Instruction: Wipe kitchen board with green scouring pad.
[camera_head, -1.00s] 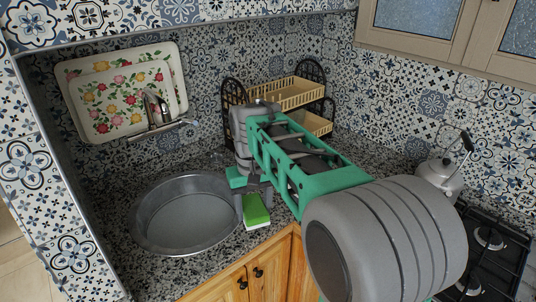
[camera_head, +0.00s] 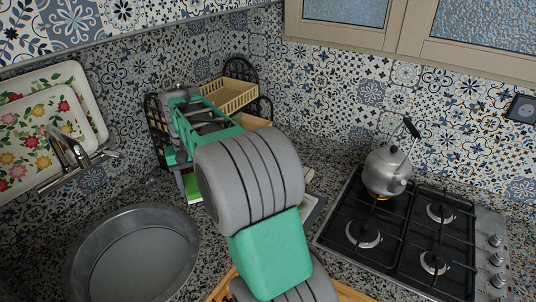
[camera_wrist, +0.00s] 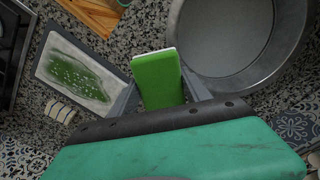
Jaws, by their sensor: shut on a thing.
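My gripper (camera_wrist: 160,92) is shut on the green scouring pad (camera_wrist: 158,78), a green block with a pale edge held between the two grey fingers. In the head view, part of the pad (camera_head: 194,190) shows below my gripper (camera_head: 186,178), in front of the rack. The kitchen board (camera_wrist: 48,68) is a pale rectangle with a grey rim, lying on the counter left of the pad in the wrist view. A green smear with white specks (camera_wrist: 78,76) covers its middle. In the head view my arm hides most of the board (camera_head: 314,208). The pad appears apart from the board.
A round metal basin (camera_head: 75,262) sits in the counter at left, with a tap (camera_head: 68,150) behind it. A wooden rack (camera_head: 232,96) stands in the back corner. A kettle (camera_head: 388,168) stands on the black gas hob (camera_head: 400,235) at right.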

